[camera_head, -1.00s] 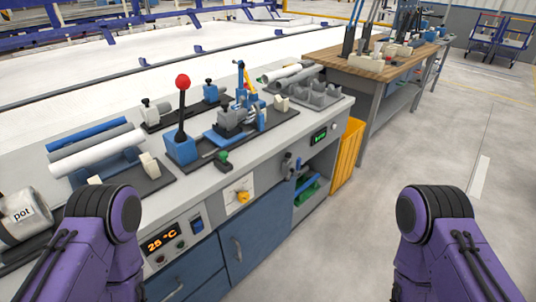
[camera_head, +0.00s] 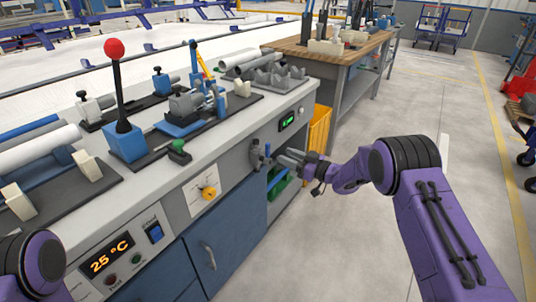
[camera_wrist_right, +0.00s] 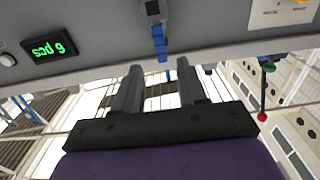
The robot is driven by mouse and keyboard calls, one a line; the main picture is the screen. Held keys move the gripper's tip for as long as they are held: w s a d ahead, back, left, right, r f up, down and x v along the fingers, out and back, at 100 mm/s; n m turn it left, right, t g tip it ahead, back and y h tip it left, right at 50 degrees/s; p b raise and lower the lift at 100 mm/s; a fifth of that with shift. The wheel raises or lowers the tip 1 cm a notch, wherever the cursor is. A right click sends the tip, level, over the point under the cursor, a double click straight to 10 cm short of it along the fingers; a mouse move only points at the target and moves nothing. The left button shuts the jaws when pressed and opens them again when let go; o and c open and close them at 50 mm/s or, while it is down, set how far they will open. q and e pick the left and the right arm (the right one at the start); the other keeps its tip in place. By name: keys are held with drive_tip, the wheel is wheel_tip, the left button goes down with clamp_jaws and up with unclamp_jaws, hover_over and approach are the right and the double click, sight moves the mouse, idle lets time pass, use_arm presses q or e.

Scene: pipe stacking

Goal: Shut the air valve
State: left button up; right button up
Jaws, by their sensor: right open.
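The air valve is a grey fitting (camera_head: 256,157) on the front panel of the bench, right of the yellow knob. In the right wrist view, a blue lever (camera_wrist_right: 158,42) runs from a grey block at the top edge. My right gripper (camera_head: 285,157) is at the bench front, just right of the valve. In the wrist view its two fingers (camera_wrist_right: 158,75) are apart, and the lever's end lies in line with the gap, near the fingertips. Nothing is held; I cannot tell whether finger and lever touch. My left gripper is out of view.
A green-lit counter display (camera_head: 288,121) is above and right of the valve. A yellow knob (camera_head: 209,193) and temperature display (camera_head: 108,256) are to the left. A yellow bin (camera_head: 319,130) stands at the bench's end. The floor on the right is open.

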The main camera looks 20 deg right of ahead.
sight(269, 149)
drive_tip(key=x, duration=0.8)
drive_tip(key=shift+w+a+b, duration=0.3)
drive_tip(key=shift+b, duration=0.1)
clamp_jaws()
